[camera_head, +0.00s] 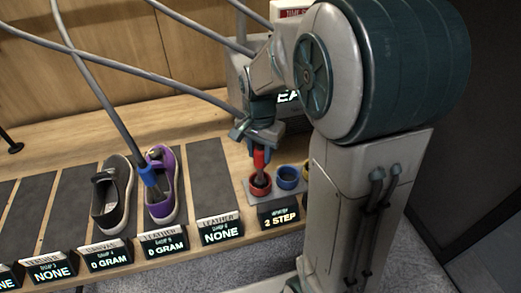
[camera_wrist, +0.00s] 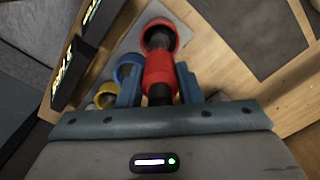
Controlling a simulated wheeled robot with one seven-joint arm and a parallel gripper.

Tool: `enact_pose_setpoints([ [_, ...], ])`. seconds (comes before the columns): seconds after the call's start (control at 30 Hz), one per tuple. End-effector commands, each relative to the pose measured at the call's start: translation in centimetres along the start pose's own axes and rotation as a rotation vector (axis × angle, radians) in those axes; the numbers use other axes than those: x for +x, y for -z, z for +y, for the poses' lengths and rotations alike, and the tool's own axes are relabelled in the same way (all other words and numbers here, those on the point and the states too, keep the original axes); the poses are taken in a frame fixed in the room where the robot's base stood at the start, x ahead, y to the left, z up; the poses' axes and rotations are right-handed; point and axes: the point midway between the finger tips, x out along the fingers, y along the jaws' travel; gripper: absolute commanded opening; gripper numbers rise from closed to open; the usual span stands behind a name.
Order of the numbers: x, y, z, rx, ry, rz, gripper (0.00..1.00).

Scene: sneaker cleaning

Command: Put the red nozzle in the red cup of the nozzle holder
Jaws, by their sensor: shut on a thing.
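The red nozzle (camera_head: 259,158) is held upright by my gripper (camera_head: 258,139), which is shut on it, directly above the red cup (camera_head: 260,188) of the nozzle holder. The nozzle's dark lower end reaches the cup's opening in the head view. In the wrist view the red nozzle (camera_wrist: 160,73) sits between the blue fingers of my gripper (camera_wrist: 159,83). Its dark tip points into the red cup (camera_wrist: 172,31) and overlaps the opening; how deep it is, I cannot tell. The grey holder plate (camera_wrist: 128,44) shows beside the cup.
A blue cup (camera_head: 287,183) and a yellow cup (camera_wrist: 105,97) stand beside the red cup. A "2 STEP" sign (camera_head: 279,217) is in front. Left are a purple sneaker (camera_head: 164,210) with a blue nozzle (camera_head: 151,179) on it and a dark shoe (camera_head: 112,205). Grey hoses cross above the bench.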

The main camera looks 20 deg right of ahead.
Motion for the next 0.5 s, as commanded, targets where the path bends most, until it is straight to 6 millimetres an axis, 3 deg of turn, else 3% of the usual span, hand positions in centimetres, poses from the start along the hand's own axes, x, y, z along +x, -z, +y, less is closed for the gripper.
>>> enact_pose_setpoints([
  [0.07, 0.36, 0.01, 0.0, 0.0, 0.0, 0.0, 0.0],
  [0.1, 0.4, 0.0, 0.01, 0.0, 0.0, 0.0, 0.35],
  [0.17, 0.3, 0.0, 0.01, 0.0, 0.0, 0.0, 0.51],
  [0.5, 0.04, 0.0, 0.0, 0.0, 0.0, 0.0, 0.54],
])
